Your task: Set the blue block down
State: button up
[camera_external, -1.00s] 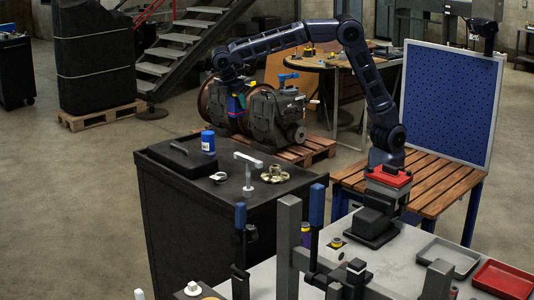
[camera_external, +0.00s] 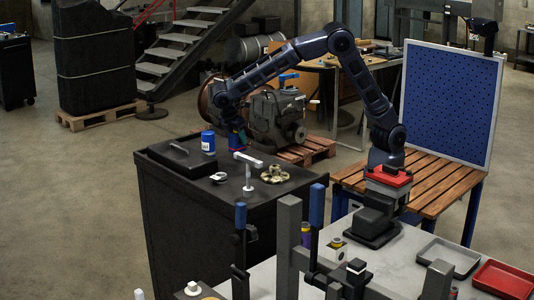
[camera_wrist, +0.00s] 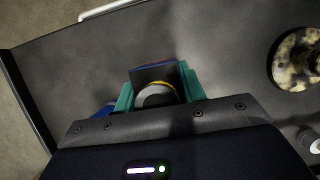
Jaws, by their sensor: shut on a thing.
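My gripper (camera_external: 237,143) is low over the far edge of the dark cabinet top, just right of the upright blue can. In the wrist view its two teal fingers (camera_wrist: 158,82) are shut on the blue block (camera_wrist: 152,73). The block shows as a dark face with thin blue and red edges. A grey round part with a yellow rim shows just behind it, between the fingers. The block is mostly hidden in the external view. I cannot tell whether it touches the cabinet top.
The dark cabinet top (camera_external: 226,198) also bears the blue can (camera_external: 208,142), a black tray (camera_external: 178,153), a small white-topped part (camera_external: 218,178), a pale T-shaped part (camera_external: 248,170) and a brassy flanged part (camera_external: 275,174). The wrist view shows bare surface ahead of the block.

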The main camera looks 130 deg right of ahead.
aim_at(239, 146)
jog(key=shift+f, duration=1.85)
jog(key=shift+f, duration=0.1)
jog(key=o, duration=1.3)
